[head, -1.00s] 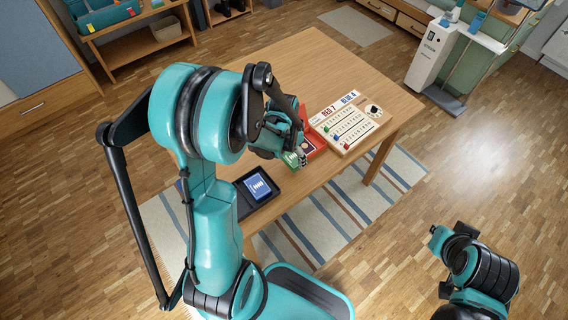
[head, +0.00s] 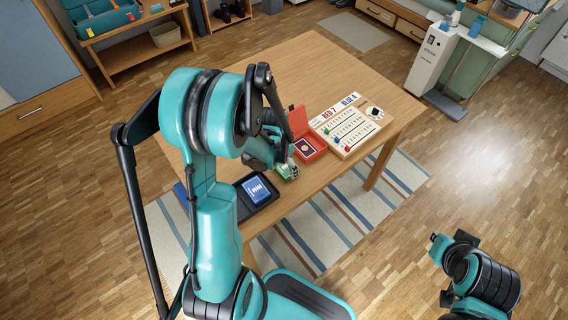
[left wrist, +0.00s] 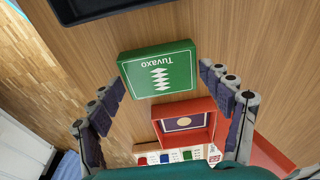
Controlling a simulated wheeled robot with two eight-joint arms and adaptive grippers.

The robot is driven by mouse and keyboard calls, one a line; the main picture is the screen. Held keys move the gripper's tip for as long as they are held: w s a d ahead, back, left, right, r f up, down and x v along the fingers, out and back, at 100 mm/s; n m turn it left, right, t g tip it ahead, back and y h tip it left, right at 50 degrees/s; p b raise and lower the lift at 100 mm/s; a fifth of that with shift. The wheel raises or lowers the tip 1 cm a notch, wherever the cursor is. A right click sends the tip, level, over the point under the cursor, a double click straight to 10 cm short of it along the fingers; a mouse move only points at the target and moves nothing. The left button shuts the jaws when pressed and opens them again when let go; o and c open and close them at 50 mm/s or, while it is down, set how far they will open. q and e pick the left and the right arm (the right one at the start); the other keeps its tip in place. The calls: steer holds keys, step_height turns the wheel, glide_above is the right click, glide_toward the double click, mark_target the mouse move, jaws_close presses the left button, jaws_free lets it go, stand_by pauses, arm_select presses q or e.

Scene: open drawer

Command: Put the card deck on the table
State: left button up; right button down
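A green card deck box (left wrist: 158,70), printed "Tuvaxo" with a white pattern, lies flat on the wooden table (head: 290,60). In the head view a bit of the green box (head: 285,172) shows beside my left gripper (head: 291,167). In the left wrist view my left gripper (left wrist: 161,82) is open, its fingers wide apart on either side of the box and not visibly touching it. A blue deck (head: 256,189) lies in a black tray (head: 243,211). My right gripper (head: 438,248) is off the table at lower right; its fingers are unclear.
An open red box (head: 317,152) with a dark blue card inside stands just beyond the green deck. A wooden score board (head: 346,127) with pegs stands right of it. The far table half is clear. A striped rug (head: 335,222) lies under the table.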

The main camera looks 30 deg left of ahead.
mark_target(281, 170)
arm_select(q)
steer(key=shift+o, duration=0.6)
steer(key=shift+r, duration=0.15)
step_height(281, 170, up, 11)
steer(key=s+p, duration=0.2)
steer(key=p, duration=0.3)
steer(key=s+d+r+n+t, duration=0.4)
steer(key=s+d+r, duration=0.5)
steer(key=r, duration=0.4)
steer(key=shift+d+t+y, duration=0.3)
steer(key=shift+d+t, duration=0.4)
steer(key=shift+d, duration=0.1)
